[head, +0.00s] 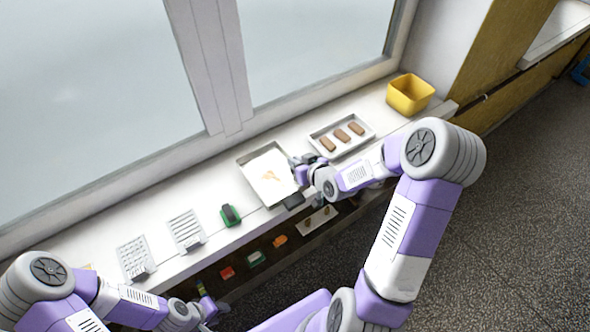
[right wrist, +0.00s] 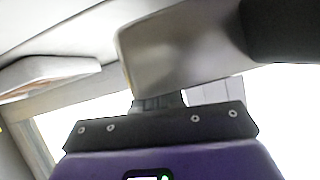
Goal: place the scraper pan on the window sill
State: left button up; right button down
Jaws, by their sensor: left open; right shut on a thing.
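The scraper pan (head: 258,168) is a shallow pale metal pan with a brown smear inside. It is over the white window sill (head: 85,238), near the middle; I cannot tell whether it touches the sill. My right gripper (head: 299,177) is at the pan's right edge and shut on it. In the right wrist view the pan's blurred grey metal (right wrist: 165,55) shows just beyond the gripper; the fingertips are hidden. My left gripper (head: 208,305) is open, low at the lower left and away from the pan.
A tray (head: 317,136) with three brown bars and a yellow bin (head: 410,93) stand right of the pan. A green and black item (head: 230,215) and two mesh racks (head: 186,228) (head: 135,257) are to the left. A lower shelf holds small coloured items, including an orange one (head: 280,240).

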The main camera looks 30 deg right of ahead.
notch_tip(320, 180, down, 3)
jog(key=shift+f+b, duration=0.1)
jog(key=shift+b, duration=0.2)
jog(key=c, duration=1.7)
grip_release()
jog(key=o, duration=0.5)
jog(key=shift+c, duration=0.2)
